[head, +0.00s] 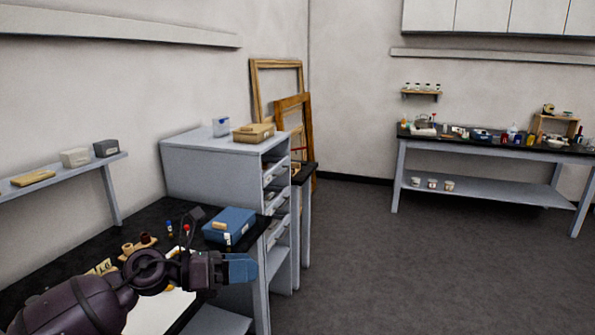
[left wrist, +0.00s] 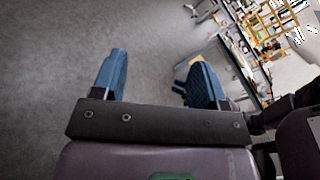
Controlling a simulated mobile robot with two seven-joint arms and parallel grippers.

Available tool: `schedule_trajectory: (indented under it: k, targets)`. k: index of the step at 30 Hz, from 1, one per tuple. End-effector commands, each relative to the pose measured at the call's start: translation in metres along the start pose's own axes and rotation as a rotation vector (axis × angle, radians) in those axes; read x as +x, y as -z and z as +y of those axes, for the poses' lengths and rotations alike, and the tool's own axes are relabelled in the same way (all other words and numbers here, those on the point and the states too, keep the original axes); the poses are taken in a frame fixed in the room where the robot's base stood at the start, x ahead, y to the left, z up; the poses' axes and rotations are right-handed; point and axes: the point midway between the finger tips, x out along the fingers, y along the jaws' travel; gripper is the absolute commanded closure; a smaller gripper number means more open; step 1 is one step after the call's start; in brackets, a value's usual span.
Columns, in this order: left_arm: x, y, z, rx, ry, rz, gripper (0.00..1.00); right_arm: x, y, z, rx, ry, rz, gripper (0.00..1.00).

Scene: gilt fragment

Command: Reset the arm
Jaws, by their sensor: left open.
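My left gripper (head: 240,268) reaches in from the lower left in the head view, in front of the near edge of the black-topped bench. My left arm is partly stretched out over the bench.
The black bench (head: 160,217) carries a blue box (head: 229,224), small bottles and a white sheet (head: 160,308). A grey drawer cabinet (head: 205,165) stands behind it. Another bench (head: 480,146) stands far right. The floor (head: 390,270) between is clear.

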Motion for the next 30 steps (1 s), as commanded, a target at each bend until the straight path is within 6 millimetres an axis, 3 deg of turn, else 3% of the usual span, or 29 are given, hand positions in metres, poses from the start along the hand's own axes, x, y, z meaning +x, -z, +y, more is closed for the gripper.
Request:
schedule_trajectory:
  k: [3,6,11,15,20,24,30]
  targets:
    - [-0.004,-0.013,-0.003,-0.349,0.041,-0.268,0.33,-0.001,-0.001,0.0,0.0,-0.001,-0.003,0.63]
    - [-0.017,-0.016,0.007,-0.66,0.066,-0.481,0.33,-0.002,-0.004,0.0,0.001,-0.001,-0.007,0.63]
    - [-0.05,0.012,0.04,-1.183,0.083,-0.806,0.33,-0.004,-0.008,0.001,0.002,-0.003,-0.016,0.63]
    - [-0.08,0.066,0.066,-1.595,0.072,-1.05,0.33,-0.005,-0.011,0.001,0.002,-0.003,-0.022,0.63]
    - [-0.11,0.144,0.08,-1.974,0.042,-1.279,0.33,-0.005,-0.011,0.001,0.002,-0.003,-0.023,0.63]
    - [-0.132,0.214,0.074,-2.212,0.011,-1.44,0.33,-0.003,-0.009,0.001,0.001,-0.003,-0.019,0.63]
    - [-0.165,0.303,0.048,-2.389,-0.023,-1.64,0.33,-0.001,-0.005,0.001,-0.001,-0.001,-0.009,0.63]
